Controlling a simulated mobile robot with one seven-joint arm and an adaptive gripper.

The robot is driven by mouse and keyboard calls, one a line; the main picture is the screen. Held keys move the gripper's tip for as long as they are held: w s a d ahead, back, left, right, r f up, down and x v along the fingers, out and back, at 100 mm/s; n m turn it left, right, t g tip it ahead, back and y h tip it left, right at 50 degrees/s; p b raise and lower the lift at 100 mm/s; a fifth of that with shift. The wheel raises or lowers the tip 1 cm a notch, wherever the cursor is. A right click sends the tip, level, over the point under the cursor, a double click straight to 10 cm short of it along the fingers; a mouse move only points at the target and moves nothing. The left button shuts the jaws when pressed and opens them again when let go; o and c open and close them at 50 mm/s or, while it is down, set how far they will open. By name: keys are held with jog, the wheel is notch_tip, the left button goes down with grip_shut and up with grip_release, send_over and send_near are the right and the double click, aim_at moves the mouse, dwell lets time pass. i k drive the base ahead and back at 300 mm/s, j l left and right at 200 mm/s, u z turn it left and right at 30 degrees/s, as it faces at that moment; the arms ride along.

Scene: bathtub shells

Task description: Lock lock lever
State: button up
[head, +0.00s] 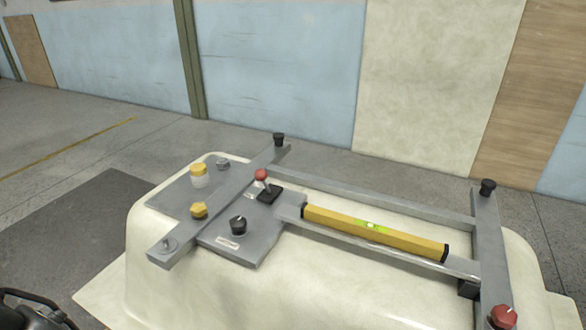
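A small lever with a red ball knob (261,175) stands on a black base on the grey metal frame, at the middle of the head view. It looks like the lock lever, and its stick is close to upright. The frame (225,200) lies on top of a cream bathtub shell (290,285). A dark part, apparently my gripper (32,310), shows at the bottom left corner, cut off by the picture edge. It is well apart from the lever, left of the shell. Whether its fingers are open or shut is not visible.
Near the lever are a black knob (238,225), a yellow knob (199,210) and a yellow-capped part (198,176). A yellow spirit level (375,234) lies on the frame's crossbar. A red knob (503,316) sits front right. The floor left of the shell is clear.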

aim_at(260, 175)
jog(key=j+z, duration=0.3)
jog(key=k+j+z, duration=0.25)
jog(key=j, duration=0.15)
jog(key=j+z, duration=0.3)
